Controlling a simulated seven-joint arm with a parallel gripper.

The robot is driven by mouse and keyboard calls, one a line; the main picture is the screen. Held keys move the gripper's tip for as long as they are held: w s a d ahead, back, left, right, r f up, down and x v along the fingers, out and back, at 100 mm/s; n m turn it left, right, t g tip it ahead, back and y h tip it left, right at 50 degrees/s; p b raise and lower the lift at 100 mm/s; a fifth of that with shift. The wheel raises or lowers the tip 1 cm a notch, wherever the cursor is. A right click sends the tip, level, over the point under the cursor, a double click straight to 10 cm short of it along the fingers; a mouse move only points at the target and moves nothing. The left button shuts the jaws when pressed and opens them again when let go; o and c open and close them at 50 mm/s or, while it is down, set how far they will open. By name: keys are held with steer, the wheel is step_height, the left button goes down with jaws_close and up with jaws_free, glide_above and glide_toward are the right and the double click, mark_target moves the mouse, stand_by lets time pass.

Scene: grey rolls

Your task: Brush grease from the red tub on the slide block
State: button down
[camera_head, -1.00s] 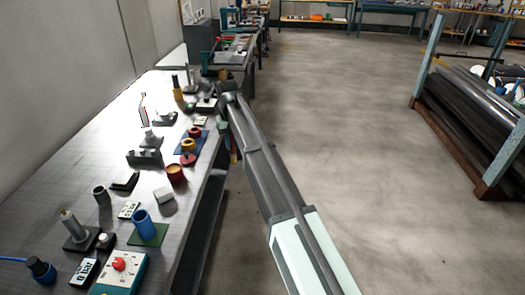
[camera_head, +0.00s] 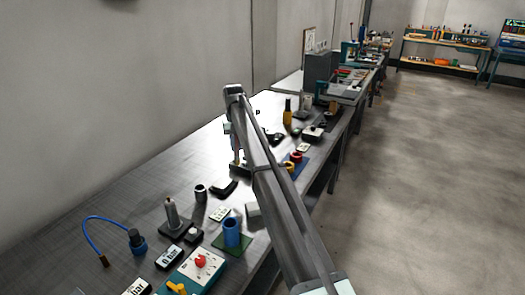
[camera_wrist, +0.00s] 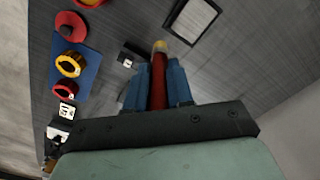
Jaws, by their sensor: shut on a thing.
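My gripper (camera_wrist: 157,84) is shut on a brush (camera_wrist: 158,80) with a red handle and a pale yellow tip, held between its blue fingers. In the head view my gripper (camera_head: 236,142) points down over the bench, its lower end close to a dark block (camera_head: 240,168) partly behind my arm. A small dark block with a pale end (camera_wrist: 130,56) shows just left of the brush tip in the wrist view; it may be the slide block, and contact is unclear. A red tub (camera_wrist: 90,2) is cut off at the top edge; my arm seems to hide it in the head view.
A blue mat (camera_wrist: 86,70) left of the gripper holds a yellow ring (camera_wrist: 69,64). A black-framed tray (camera_wrist: 192,20) lies at top right. In the head view, a blue cup (camera_head: 232,232) and a control box (camera_head: 196,268) stand nearer. The bench's wall side is clear.

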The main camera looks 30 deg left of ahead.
steer(key=s+a, duration=0.2)
steer(key=a, duration=0.3)
steer(key=shift+n, duration=0.3)
steer(key=f, duration=0.2)
steer(key=s+f, duration=0.1)
steer(key=f, duration=0.4)
steer(key=shift+s+d+f, duration=0.1)
steer(key=shift+s, duration=3.2)
steer(key=w, duration=0.5)
steer(key=w+d, duration=0.1)
steer(key=w, duration=0.1)
steer(key=shift+w+f, duration=0.1)
steer(key=shift+w, duration=0.2)
steer(key=shift+s+d, duration=0.2)
steer(key=shift+s, duration=3.45)
steer(key=shift+w+a, duration=0.1)
steer(key=shift+w, duration=3.55)
step_height(320, 180, up, 8)
steer(key=shift+w, duration=0.1)
